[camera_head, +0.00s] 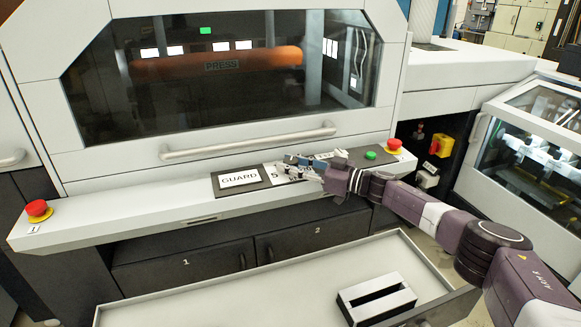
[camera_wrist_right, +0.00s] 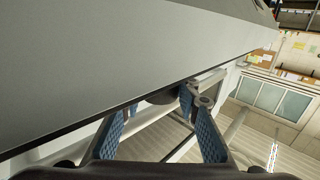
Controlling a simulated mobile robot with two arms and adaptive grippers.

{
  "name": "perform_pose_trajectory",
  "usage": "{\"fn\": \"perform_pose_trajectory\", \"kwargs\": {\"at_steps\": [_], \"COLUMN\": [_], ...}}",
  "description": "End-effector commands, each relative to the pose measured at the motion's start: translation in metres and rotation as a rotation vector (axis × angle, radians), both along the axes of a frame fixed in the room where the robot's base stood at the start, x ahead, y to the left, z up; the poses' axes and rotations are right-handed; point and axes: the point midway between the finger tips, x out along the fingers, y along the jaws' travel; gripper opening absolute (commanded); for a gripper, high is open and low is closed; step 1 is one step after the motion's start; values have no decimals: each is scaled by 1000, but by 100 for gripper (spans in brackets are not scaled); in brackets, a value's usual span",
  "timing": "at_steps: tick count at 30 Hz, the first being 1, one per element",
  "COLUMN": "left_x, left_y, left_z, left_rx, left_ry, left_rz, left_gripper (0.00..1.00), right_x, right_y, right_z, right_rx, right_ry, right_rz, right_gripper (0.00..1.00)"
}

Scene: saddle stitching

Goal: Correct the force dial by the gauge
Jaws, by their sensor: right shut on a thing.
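My right gripper (camera_head: 300,168) reaches in from the right to the control shelf under the press window, over the label panel. In the right wrist view its two blue-padded fingers (camera_wrist_right: 160,100) are shut on a dark round knob (camera_wrist_right: 160,97), partly hidden by the shelf edge. I cannot read a scale on this knob or confirm it as the force dial. I cannot make out a gauge in either view. A GUARD label (camera_head: 239,179) shows left of the gripper; the label beside it is partly covered by my fingers. My left gripper is not in view.
Red stop buttons (camera_head: 38,209) and (camera_head: 394,145) sit at the shelf ends, with a green button (camera_head: 370,155) near the right one. A long handle (camera_head: 250,142) crosses the press front. An open tray (camera_head: 245,300) with a slotted white block (camera_head: 377,297) lies below.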

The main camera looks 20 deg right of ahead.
Motion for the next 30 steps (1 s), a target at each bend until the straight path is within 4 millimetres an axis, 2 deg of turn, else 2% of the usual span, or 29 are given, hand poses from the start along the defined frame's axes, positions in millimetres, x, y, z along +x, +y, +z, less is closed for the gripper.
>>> {"fn": "perform_pose_trajectory", "kwargs": {"at_steps": [8,9,14,23,30], "left_x": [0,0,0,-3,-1], "left_y": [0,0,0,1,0], "left_z": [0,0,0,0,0], "left_rx": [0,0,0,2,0], "left_ry": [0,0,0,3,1], "left_rz": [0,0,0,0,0], "left_gripper": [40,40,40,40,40], "right_x": [0,0,0,-1,-21], "right_y": [0,0,0,-1,-25], "right_z": [0,0,0,0,-1], "right_rx": [0,0,1,0,-1], "right_ry": [1,1,1,0,1], "right_rz": [-1,-1,-1,-1,-3], "right_gripper": [5,32,48,48,48]}}
